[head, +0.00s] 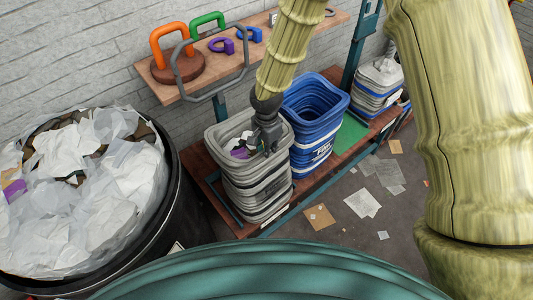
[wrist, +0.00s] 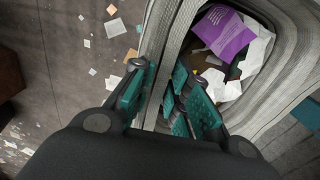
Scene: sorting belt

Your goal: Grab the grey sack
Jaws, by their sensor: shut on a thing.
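The grey sack (head: 252,193) stands upright on the low brown bench in the head view, its mouth open. Purple and white scraps show inside it. My gripper (head: 268,148) is at the right part of its rim. In the wrist view, the sack's grey ribbed wall (wrist: 163,35) runs between the teal finger pads of my gripper (wrist: 160,82). The gripper is shut on this rim, one finger outside the sack and the other inside. The sack's lower part is hidden in the wrist view.
A blue sack (head: 312,105) stands close on the right of the grey one. A grey sack with blue bands (head: 377,85) is farther right. A black bin (head: 174,205) of white plastic is at left. A wooden shelf (head: 278,40) with coloured handles hangs behind. Paper scraps litter the floor.

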